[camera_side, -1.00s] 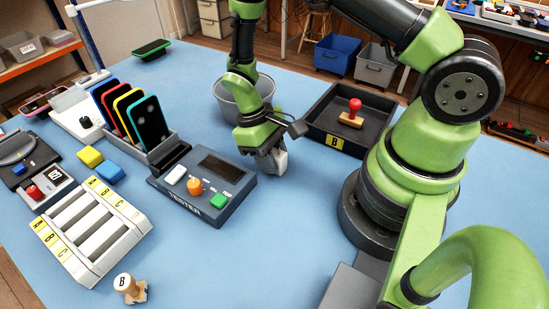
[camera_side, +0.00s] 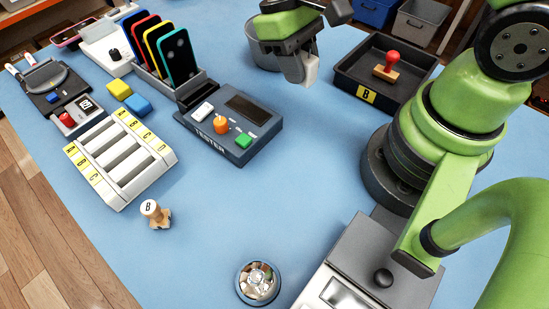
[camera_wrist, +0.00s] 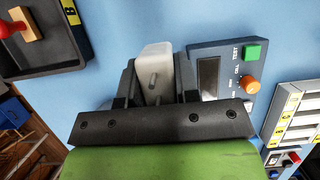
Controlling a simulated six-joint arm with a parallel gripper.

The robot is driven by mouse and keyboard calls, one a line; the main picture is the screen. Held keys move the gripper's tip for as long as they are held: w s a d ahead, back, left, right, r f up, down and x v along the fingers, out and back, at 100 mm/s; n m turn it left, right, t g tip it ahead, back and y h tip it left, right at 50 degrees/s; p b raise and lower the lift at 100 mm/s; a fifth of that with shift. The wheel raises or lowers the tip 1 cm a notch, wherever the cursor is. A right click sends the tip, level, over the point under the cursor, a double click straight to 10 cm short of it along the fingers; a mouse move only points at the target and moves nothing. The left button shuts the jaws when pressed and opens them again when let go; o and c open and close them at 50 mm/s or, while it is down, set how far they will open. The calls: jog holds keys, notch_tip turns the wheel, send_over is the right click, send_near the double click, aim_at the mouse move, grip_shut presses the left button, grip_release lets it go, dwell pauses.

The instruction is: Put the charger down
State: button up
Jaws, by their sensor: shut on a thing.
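My gripper (camera_side: 303,72) is shut on the charger (camera_side: 311,70), a small off-white block. In the wrist view the charger (camera_wrist: 154,66) sits between the two dark fingers, with a grey prong visible on its face. In the side view my gripper is beyond the tester's right end, in front of the grey bin and left of the black tray. The charger appears held above the blue table, apart from the tester (camera_side: 248,140); its exact height is hard to judge.
The black B tray (camera_side: 368,97) holds a red-handled stamp (camera_side: 388,66). The grey bin (camera_side: 262,52) stands behind my gripper. Blue table is clear right of the tester.

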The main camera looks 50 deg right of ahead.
jog(key=s+a, duration=0.2)
jog(key=a, duration=0.7)
send_over(270, 199)
jog(key=w, duration=0.1)
notch_tip(270, 199, down, 5)
jog(key=shift+w+f, duration=0.1)
jog(key=shift+f, duration=2.3)
jog(key=shift+f, duration=0.1)
jog(key=o, duration=0.9)
